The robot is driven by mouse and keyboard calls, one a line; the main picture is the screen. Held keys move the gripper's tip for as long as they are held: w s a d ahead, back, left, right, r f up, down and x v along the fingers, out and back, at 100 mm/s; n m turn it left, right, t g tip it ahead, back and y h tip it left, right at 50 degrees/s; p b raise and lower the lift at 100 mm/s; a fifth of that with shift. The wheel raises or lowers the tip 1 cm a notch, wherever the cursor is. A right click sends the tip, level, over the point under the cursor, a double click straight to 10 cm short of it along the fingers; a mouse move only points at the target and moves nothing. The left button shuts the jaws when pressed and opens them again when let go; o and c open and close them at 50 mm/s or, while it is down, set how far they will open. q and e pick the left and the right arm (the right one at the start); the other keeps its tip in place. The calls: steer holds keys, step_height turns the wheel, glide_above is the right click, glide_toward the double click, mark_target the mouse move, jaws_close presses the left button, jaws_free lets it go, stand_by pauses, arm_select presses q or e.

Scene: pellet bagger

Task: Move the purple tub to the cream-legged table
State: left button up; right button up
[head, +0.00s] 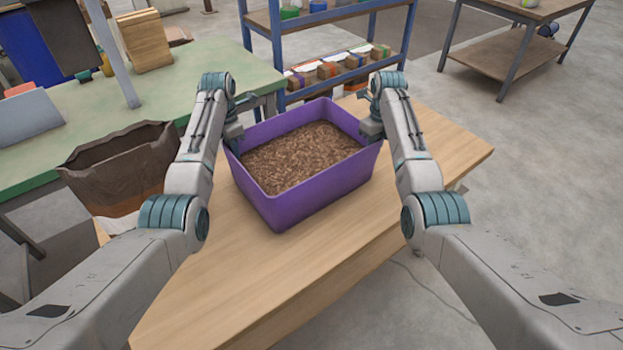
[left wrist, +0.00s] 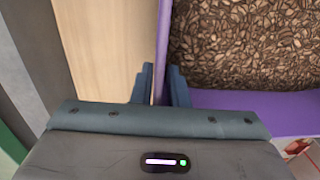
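The purple tub (head: 318,197), filled with brown pellets, is upright over the light wooden table (head: 258,290) in front of me; I see no clear gap beneath it. My left gripper (head: 234,143) is at its left rim. In the left wrist view its two fingers (left wrist: 162,88) stand on either side of the tub's wall (left wrist: 163,45), close against it. My right gripper (head: 371,134) is at the opposite, right rim; its fingertips are too hidden to show whether they are closed. I cannot make out cream legs on any table.
A green-topped bench (head: 215,65) with a brown paper sack (head: 118,170) beside it is on the left. A blue shelf rack (head: 340,14) with small packages stands behind the tub. Another wooden table (head: 505,62) with dark legs is at the far right. Open floor (head: 550,190) lies right.

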arm_select(q)
steer(key=shift+o, duration=0.9)
steer(key=shift+r, duration=0.1)
arm_select(e)
steer(key=shift+o, duration=0.9)
steer(key=shift+r, duration=0.1)
arm_select(q)
steer(key=shift+a+r, duration=0.1)
arm_select(e)
steer(key=shift+s+d, duration=0.1)
arm_select(q)
steer(key=r, duration=1.1)
steer(key=shift+w+a+r, duration=0.2)
steer(key=shift+r, duration=0.05)
arm_select(e)
steer(key=shift+d, duration=0.1)
arm_select(q)
steer(key=shift+r, duration=0.15)
arm_select(e)
steer(key=shift+r, duration=0.1)
step_height(320, 180, up, 12)
steer(key=shift+w+d, duration=0.2)
steer(key=shift+d, duration=0.05)
